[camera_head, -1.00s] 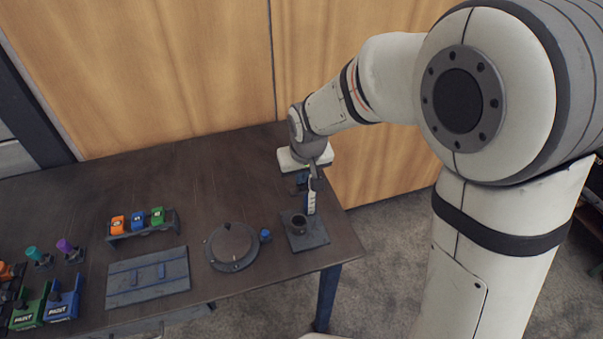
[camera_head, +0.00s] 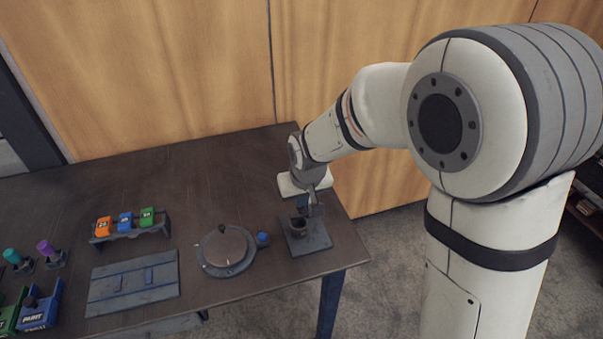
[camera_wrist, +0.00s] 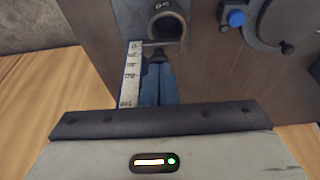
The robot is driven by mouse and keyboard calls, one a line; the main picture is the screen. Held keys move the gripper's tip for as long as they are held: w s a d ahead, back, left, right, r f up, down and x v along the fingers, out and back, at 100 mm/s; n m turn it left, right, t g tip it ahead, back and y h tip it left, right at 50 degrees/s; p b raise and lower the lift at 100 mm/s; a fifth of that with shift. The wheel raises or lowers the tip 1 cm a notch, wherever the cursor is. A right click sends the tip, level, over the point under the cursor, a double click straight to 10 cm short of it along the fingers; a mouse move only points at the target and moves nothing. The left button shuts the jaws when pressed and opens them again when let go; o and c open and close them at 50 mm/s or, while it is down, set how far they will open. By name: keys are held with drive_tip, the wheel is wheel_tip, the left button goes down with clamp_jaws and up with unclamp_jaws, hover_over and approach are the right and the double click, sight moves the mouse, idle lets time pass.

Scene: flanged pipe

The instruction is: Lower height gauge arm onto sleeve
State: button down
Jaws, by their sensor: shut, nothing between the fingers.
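The height gauge's dark base plate (camera_head: 318,240) sits near the table's right end. The sleeve (camera_head: 298,227), a dark hollow cylinder, stands upright on it. In the wrist view the sleeve's open top (camera_wrist: 167,27) is at upper centre. The gauge's white scale (camera_wrist: 130,75) is left of my gripper. A thin grey gauge arm (camera_wrist: 168,43) runs from the scale's top end across the sleeve's near edge; whether it touches is unclear. My gripper (camera_wrist: 158,72) is shut and empty, its blue fingers just behind a dark knob (camera_wrist: 156,56) by the arm. Contact with the knob cannot be told.
A round dark fixture (camera_head: 228,250) with a small blue knob (camera_head: 263,239) is left of the gauge. A flat panel (camera_head: 133,282) and a rack of orange, blue and green blocks (camera_head: 127,225) are further left. The table's right edge is close to the gauge.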

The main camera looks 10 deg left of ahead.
drive_tip(key=shift+f, duration=0.1)
wheel_tip(320, 180, up, 5)
drive_tip(key=p, duration=0.3)
drive_tip(key=shift+d, duration=0.1)
drive_tip(key=b+v, duration=0.1)
drive_tip(key=v, duration=0.8)
drive_tip(key=s+d+m, duration=0.2)
drive_tip(key=s+d, duration=0.5)
drive_tip(key=d, duration=0.4)
drive_tip(key=s+d+m+h, duration=0.1)
drive_tip(key=s+d+m, duration=0.2)
drive_tip(key=s+d, duration=0.4)
drive_tip(key=d, duration=0.5)
drive_tip(key=shift+s+f+m+h, duration=0.3)
drive_tip(key=shift+s, duration=0.1)
idle(0.4)
